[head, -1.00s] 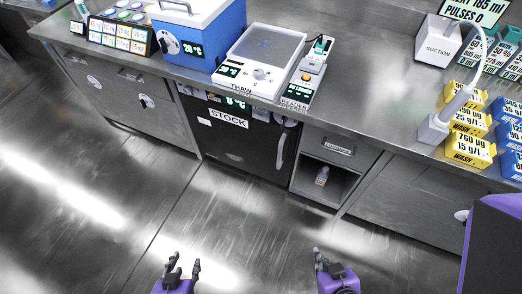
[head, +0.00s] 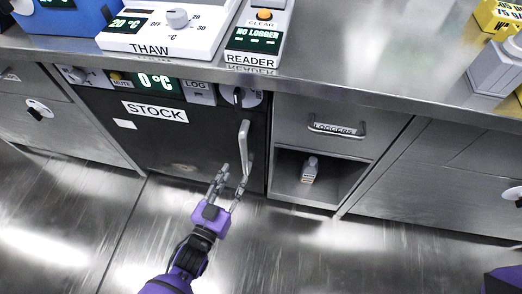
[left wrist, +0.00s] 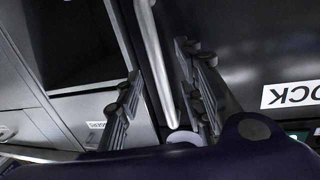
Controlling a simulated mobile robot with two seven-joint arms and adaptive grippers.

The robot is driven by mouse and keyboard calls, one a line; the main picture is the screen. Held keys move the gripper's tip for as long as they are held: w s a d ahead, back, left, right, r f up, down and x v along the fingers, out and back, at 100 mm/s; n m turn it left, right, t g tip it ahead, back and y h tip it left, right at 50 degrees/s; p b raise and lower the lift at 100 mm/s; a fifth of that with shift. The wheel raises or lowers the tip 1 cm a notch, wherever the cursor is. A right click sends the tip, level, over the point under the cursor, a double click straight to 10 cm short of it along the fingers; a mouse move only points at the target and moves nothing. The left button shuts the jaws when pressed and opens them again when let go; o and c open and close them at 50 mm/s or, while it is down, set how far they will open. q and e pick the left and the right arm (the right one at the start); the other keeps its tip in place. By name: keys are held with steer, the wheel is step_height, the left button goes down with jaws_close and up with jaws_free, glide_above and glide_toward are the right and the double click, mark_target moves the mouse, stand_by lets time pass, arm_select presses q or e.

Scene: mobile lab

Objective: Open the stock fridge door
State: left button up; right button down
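The stock fridge (head: 175,140) has a dark door with a STOCK label and sits under the counter. Its door is shut. The pale upright door handle (head: 244,140) is on the door's right side. My left gripper (head: 230,184) is open at the lower end of the handle. In the left wrist view the handle (left wrist: 155,60) runs between the two spread fingers of the left gripper (left wrist: 160,85), with gaps beside it. My right gripper is out of view.
Right of the fridge are a loggers drawer (head: 320,127) and an open cubby (head: 335,178) holding a small bottle (head: 310,170). The thaw unit (head: 165,30) and reader (head: 257,42) stand on the counter above. The floor in front is clear.

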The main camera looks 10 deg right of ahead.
mark_target(243, 160)
arm_select(q)
steer(key=shift+w+d+r+t+h, duration=0.1)
steer(key=shift+d+r+t+h, duration=0.05)
steer(key=shift+r, duration=0.4)
steer(key=shift+d+r+t+h, duration=0.15)
steer(key=shift+r, duration=0.35)
steer(key=shift+w+d+r, duration=0.15)
steer(key=shift+w+d, duration=0.05)
steer(key=shift+w, duration=0.05)
steer(key=b+x, duration=0.1)
steer(key=x, duration=0.5)
steer(key=shift+w, duration=0.2)
jaws_close()
